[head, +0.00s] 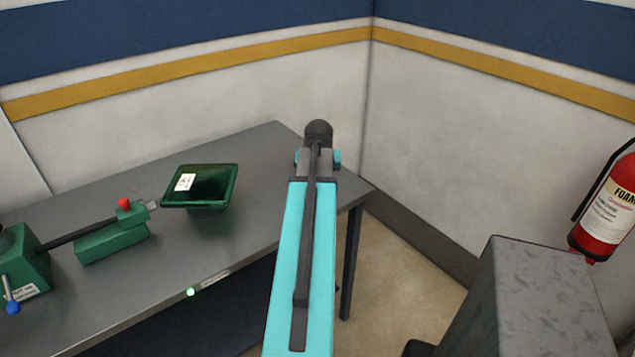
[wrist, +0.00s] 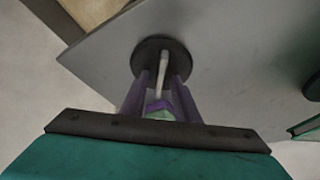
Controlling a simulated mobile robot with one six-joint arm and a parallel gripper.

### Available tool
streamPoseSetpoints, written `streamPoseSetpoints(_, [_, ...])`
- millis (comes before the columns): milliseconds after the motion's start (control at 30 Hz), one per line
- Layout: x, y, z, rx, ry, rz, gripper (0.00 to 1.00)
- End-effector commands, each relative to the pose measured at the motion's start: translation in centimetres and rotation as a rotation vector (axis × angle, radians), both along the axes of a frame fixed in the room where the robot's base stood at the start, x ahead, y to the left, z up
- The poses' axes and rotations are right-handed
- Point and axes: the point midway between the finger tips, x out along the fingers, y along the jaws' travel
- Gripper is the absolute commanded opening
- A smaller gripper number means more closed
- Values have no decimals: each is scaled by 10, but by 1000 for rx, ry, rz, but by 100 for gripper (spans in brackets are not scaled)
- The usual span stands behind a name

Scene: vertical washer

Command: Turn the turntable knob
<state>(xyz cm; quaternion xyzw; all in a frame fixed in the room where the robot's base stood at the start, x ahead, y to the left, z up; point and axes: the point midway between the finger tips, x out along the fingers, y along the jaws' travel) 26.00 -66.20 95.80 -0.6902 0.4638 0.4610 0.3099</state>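In the wrist view, a dark round disc (wrist: 176,46) is at the grey table's surface, with a pale thin rod (wrist: 163,68) rising from it towards the camera. This looks like the turntable and its knob, though I cannot be sure. A small green and purple piece (wrist: 158,109) shows at the near end of the rod. My gripper (wrist: 163,84) has purple fingers, one on each side of the rod, with gaps visible between. It looks open, and contact is not clear. In the head view my own arm hides the gripper and the disc.
The grey table (head: 110,187) carries a green square dish (head: 222,188), a green block with a red knob (head: 118,238), and a green box with a blue-tipped lever (head: 20,268).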

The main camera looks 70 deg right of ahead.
Motion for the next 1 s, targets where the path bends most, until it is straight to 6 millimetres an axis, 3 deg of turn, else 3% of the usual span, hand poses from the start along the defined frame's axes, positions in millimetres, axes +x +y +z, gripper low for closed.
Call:
streamPoseSetpoints(367, [-3,8,21,-2,-1,0,28])
streamPoseSetpoints(1000, [-12,31,81,-2,-1,0,28])
